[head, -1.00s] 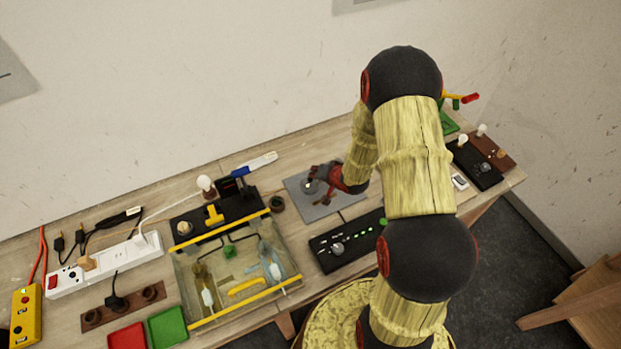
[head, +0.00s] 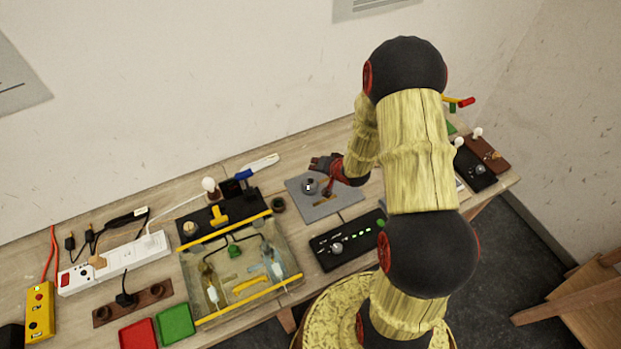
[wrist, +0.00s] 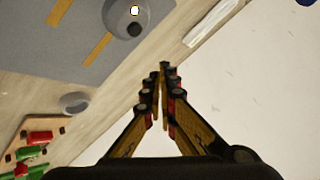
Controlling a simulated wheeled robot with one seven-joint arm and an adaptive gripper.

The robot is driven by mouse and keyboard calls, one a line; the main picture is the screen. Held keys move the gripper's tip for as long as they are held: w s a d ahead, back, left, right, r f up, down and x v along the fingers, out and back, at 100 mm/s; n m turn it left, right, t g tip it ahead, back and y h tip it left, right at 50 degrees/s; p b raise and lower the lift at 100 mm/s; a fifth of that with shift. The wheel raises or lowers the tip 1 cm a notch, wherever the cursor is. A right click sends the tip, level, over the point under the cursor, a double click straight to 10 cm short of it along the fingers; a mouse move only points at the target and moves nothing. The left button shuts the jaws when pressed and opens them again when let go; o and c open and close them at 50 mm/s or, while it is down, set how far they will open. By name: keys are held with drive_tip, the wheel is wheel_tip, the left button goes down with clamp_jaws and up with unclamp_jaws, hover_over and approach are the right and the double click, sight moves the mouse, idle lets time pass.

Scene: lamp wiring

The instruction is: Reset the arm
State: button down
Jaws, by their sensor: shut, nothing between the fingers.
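My gripper (head: 322,168) is above the grey plate (head: 318,207) in the middle of the workbench. In the wrist view its two fingers (wrist: 163,72) meet at the tips, with nothing between them. The grey plate carries a round grey knob-like part (head: 309,186) and yellow strips. The plate also shows at the upper left of the wrist view (wrist: 40,38), apart from the fingers. My arm hides part of the bench to the right.
A clear tray with yellow bars (head: 246,286) stands left of the plate. A black control box (head: 345,250) sits in front. A white power strip (head: 120,262) and red (head: 138,334) and green (head: 175,323) trays lie left. The wall rises behind the bench.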

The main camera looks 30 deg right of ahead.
idle(0.3)
drive_tip(key=s+f+g, duration=0.1)
drive_tip(key=s, duration=0.1)
drive_tip(key=s+d+f+n+g, duration=0.1)
drive_tip(key=s+f, duration=0.1)
drive_tip(key=s, duration=0.1)
drive_tip(key=s+d+f+n+g+h, duration=0.1)
drive_tip(key=s+f, duration=0.1)
drive_tip(key=s, duration=0.1)
drive_tip(key=shift+d+g, duration=0.1)
drive_tip(key=shift+g, duration=0.3)
drive_tip(key=s+a+r+n+g+h+b, duration=0.1)
drive_tip(key=s+a+r+n+g+b, duration=0.1)
drive_tip(key=s+r+b, duration=0.35)
drive_tip(key=s+a+r+n+g+b, duration=0.1)
drive_tip(key=s+a+r+g+b, duration=0.15)
drive_tip(key=s+r, duration=0.65)
drive_tip(key=s+a+r+n+t+b, duration=0.1)
drive_tip(key=s+a+r+t+b, duration=0.1)
drive_tip(key=s+a+r+b, duration=0.1)
drive_tip(key=s+a+r+n+t+y+b, duration=0.1)
drive_tip(key=s+a+r+n+t+b, duration=0.1)
drive_tip(key=a+r+b, duration=0.4)
drive_tip(key=shift+s+a+r+t+b, duration=0.2)
drive_tip(key=shift+s+a+t+b, duration=0.25)
drive_tip(key=shift+a, duration=0.7)
